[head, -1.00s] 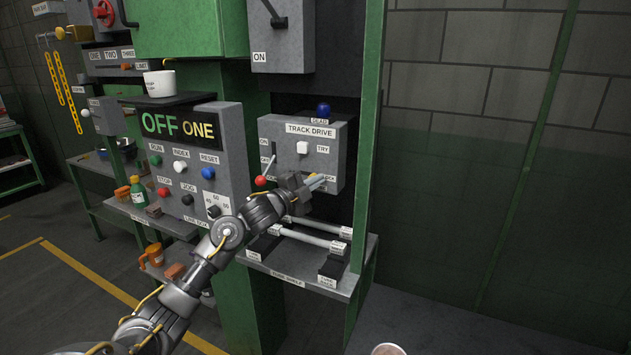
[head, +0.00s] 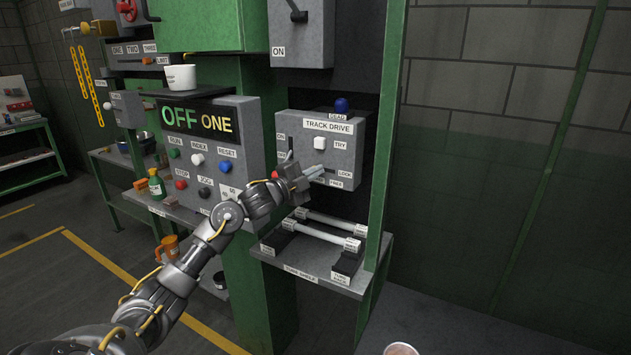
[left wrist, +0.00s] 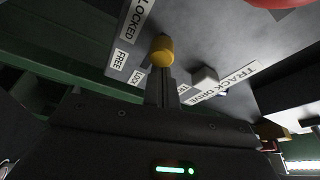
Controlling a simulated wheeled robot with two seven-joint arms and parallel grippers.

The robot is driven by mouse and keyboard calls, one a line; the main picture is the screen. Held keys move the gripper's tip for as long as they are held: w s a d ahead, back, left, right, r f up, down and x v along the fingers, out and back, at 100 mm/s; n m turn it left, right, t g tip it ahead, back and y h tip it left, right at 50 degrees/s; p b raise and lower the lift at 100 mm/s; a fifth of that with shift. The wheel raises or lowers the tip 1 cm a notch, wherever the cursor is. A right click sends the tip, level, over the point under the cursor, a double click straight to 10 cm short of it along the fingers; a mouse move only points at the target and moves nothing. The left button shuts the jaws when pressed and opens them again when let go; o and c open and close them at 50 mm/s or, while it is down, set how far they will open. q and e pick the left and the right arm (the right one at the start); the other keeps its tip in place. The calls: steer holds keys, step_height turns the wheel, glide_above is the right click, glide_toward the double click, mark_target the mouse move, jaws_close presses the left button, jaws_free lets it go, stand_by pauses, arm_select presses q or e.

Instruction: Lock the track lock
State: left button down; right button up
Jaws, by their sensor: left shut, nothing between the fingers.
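The track drive box (head: 310,155) is a grey box on the machine. Its lower right carries small LOCK (head: 345,174) and FREE labels. My left gripper (head: 318,172) is shut and empty, with its fingertips in front of the box's lower face, just left of these labels. In the left wrist view, a yellow knob (left wrist: 161,50) shows just beyond my shut fingers (left wrist: 162,88). It is beside the FREE (left wrist: 119,59) and LOCK (left wrist: 137,77) labels and a LOCKED label (left wrist: 137,17). I cannot tell whether the fingers touch the knob. My right gripper is not in view.
A shelf (head: 315,277) below the box holds two pale bars (head: 320,234) on dark supports. To the left stands a control panel (head: 215,155) with several buttons. A blue knob (head: 341,104) sits on top of the box. A green post (head: 392,130) stands at right.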

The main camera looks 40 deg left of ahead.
arm_select(q)
steer(key=d, duration=0.1)
steer(key=d+r+p, duration=0.1)
steer(key=d, duration=0.1)
steer(key=shift+w+r, duration=0.15)
steer(key=b, duration=0.4)
glide_toward(338, 163)
steer(key=d+f+v, duration=0.1)
steer(key=v, duration=0.4)
steer(key=shift+a+r, duration=0.35)
